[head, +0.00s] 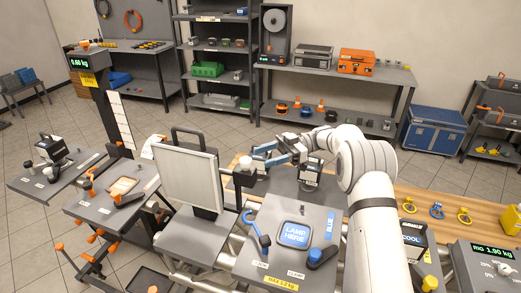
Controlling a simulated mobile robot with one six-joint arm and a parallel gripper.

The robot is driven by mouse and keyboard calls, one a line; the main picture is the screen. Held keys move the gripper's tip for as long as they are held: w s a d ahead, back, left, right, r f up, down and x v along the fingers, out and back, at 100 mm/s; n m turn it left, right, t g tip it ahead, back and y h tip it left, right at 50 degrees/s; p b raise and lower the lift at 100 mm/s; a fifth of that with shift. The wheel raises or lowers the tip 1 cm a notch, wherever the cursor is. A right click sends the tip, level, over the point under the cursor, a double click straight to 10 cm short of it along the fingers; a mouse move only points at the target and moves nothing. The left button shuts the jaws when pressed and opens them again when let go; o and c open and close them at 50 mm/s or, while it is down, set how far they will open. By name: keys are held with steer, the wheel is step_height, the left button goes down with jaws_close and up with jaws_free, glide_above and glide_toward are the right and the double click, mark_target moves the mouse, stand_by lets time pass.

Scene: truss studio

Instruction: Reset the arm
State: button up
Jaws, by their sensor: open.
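My arm (375,200) is white and rises at the right of the middle, bending over to the left. My gripper (262,153) is at its end, pointing left, with blue-grey fingers apart. It appears above or just behind a small dark device on the bench; the exact gap to it cannot be told. I see nothing between the fingers.
A grey panel (188,178) stands upright left of my gripper. Below is a grey plate with a blue "LAMP HERE" pad (296,234) and a blue hook (257,232). Shelves and a workbench line the back wall; tiled floor lies between.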

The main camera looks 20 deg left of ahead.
steer(key=shift+w+d+f, duration=0.1)
steer(key=shift+w+d, duration=0.05)
steer(key=shift+d, duration=0.05)
